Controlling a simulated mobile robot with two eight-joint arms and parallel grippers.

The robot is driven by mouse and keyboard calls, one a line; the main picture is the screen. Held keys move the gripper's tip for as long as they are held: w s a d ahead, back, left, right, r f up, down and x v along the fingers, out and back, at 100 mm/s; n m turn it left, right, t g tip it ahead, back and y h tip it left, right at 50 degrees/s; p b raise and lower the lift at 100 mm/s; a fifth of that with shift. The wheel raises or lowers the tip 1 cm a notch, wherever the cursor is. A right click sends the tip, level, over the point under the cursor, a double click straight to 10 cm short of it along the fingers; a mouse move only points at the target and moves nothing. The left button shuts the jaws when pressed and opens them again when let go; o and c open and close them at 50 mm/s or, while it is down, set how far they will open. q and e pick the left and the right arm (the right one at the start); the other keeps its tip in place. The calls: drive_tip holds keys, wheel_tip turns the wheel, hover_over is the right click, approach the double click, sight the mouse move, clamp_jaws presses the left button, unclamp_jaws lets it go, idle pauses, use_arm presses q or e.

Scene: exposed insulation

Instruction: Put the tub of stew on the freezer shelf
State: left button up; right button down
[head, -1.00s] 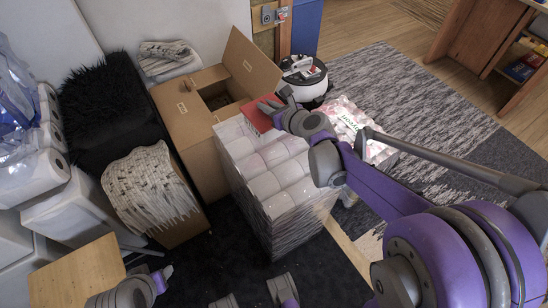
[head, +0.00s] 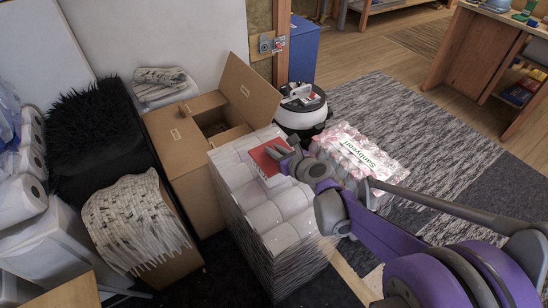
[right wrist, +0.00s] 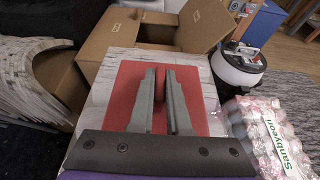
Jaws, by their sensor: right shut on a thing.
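A flat red thing, which I take to be the tub of stew (head: 263,160), is at the top of a plastic-wrapped stack of white rolls. It also shows as a red square under the fingers in the right wrist view (right wrist: 199,92). My right gripper (head: 280,153) is shut on it, its two fingers (right wrist: 159,75) close together with a narrow gap. The tub's sides are mostly hidden, and I cannot tell whether it touches the stack. My left gripper is out of view. No freezer shelf is recognisable.
The wrapped stack of rolls (head: 275,214) stands below my right gripper. An open cardboard box (head: 168,137) is behind it, a pink-and-white wrapped pack (head: 362,157) to its right, and a round white-and-black machine (head: 302,112) beyond. The grey rug (head: 400,95) has clear room.

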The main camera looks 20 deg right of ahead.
drive_tip(key=shift+f+b, duration=0.3)
drive_tip(key=shift+f, duration=1)
drive_tip(key=shift+f, duration=0.1)
drive_tip(key=shift+f, duration=0.1)
drive_tip(key=c, duration=0.9)
unclamp_jaws()
